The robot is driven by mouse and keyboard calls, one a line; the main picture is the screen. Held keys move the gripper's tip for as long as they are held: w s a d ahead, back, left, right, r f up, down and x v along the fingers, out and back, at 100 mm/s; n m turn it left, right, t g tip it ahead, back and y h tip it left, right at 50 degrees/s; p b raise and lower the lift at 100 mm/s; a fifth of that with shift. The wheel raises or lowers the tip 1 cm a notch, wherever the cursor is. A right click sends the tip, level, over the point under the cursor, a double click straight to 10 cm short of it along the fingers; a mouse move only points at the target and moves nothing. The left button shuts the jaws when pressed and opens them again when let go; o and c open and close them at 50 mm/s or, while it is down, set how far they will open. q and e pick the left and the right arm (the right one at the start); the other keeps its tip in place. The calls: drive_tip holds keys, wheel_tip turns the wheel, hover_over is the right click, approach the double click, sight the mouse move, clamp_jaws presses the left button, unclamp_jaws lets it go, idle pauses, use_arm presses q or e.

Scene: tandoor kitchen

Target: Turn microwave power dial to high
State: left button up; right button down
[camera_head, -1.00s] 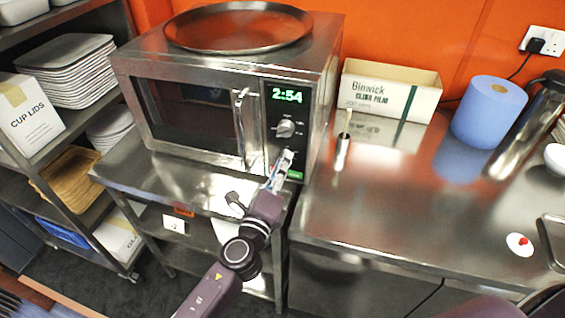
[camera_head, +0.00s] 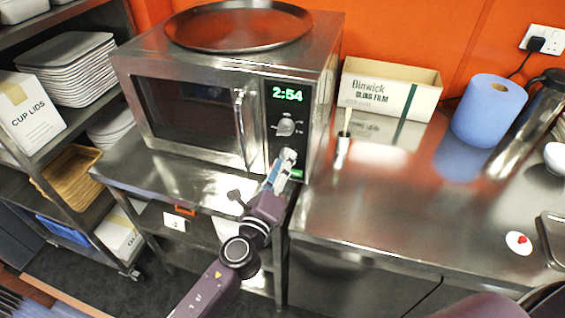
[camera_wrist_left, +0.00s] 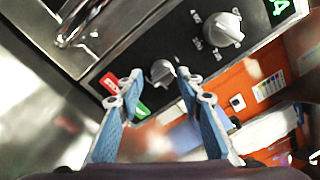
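The steel microwave (camera_head: 190,112) stands on a steel table, its door shut and its green display reading 2:54. Its black control panel has a larger upper dial (camera_head: 285,127) and a smaller lower dial. In the left wrist view the larger dial (camera_wrist_left: 222,28) lies up and right of my fingers. The smaller dial (camera_wrist_left: 160,72) shows between and just beyond the fingertips. My left gripper (camera_head: 284,162) is at the lower panel and hides much of the lower dial in the head view. Its blue-padded fingers (camera_wrist_left: 157,77) are apart and empty. Contact with the dial cannot be told.
A round tray (camera_head: 238,28) lies on the microwave. Right of it, the counter (camera_head: 390,205) holds a cling film box (camera_head: 385,95) and a blue paper roll (camera_head: 488,112). A door handle (camera_head: 240,125) stands out left of the panel. Shelves with plates (camera_head: 68,70) are at left.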

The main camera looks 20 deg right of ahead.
use_arm(q)
drive_tip(key=shift+o, duration=0.2)
drive_tip(key=shift+r, duration=0.15)
drive_tip(key=v, duration=1.2)
